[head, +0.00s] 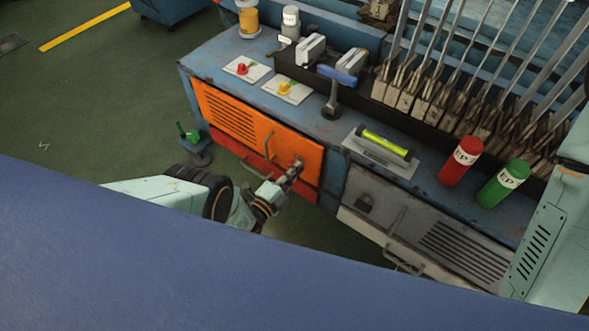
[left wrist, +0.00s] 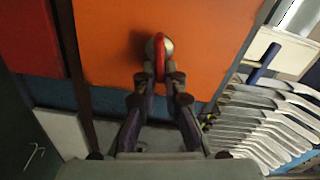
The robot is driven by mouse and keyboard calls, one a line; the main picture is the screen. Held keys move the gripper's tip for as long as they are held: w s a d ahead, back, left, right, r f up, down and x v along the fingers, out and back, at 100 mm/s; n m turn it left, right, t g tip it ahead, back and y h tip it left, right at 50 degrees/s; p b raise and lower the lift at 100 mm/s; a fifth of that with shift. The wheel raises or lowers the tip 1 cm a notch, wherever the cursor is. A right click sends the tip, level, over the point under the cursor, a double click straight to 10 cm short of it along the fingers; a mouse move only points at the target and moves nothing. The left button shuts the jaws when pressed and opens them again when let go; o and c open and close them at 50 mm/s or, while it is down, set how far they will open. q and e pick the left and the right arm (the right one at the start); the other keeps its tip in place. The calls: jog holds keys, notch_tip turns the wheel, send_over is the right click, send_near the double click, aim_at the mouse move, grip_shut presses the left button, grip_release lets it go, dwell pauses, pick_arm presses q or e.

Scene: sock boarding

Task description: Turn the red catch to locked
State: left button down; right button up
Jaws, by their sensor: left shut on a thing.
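The red catch (left wrist: 161,58) is a red bar on a round metal knob on the orange door (left wrist: 105,40). In the left wrist view the bar stands upright in the picture. My left gripper (left wrist: 160,80) is shut on the catch, one finger on each side of it. In the head view my left gripper (head: 291,174) reaches the lower right part of the orange door (head: 245,118). The catch is mostly hidden there by the fingers. The door looks shut. My right gripper is not in view.
A red panel (head: 230,143) lies below the orange door, and a grey door (head: 385,208) stands to its right. The bench top holds red and yellow knobs, a blue-handled lever (head: 336,90), a yellow-green tube (head: 385,144), and red and green cylinders. Floor at left is mostly free.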

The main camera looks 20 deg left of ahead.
pick_arm(q)
jog(key=shift+f+m, duration=0.2)
jog(key=shift+m, duration=0.9)
jog(key=c, duration=1.4)
grip_release()
jog(key=shift+c, duration=0.2)
jog(key=v, duration=1.2)
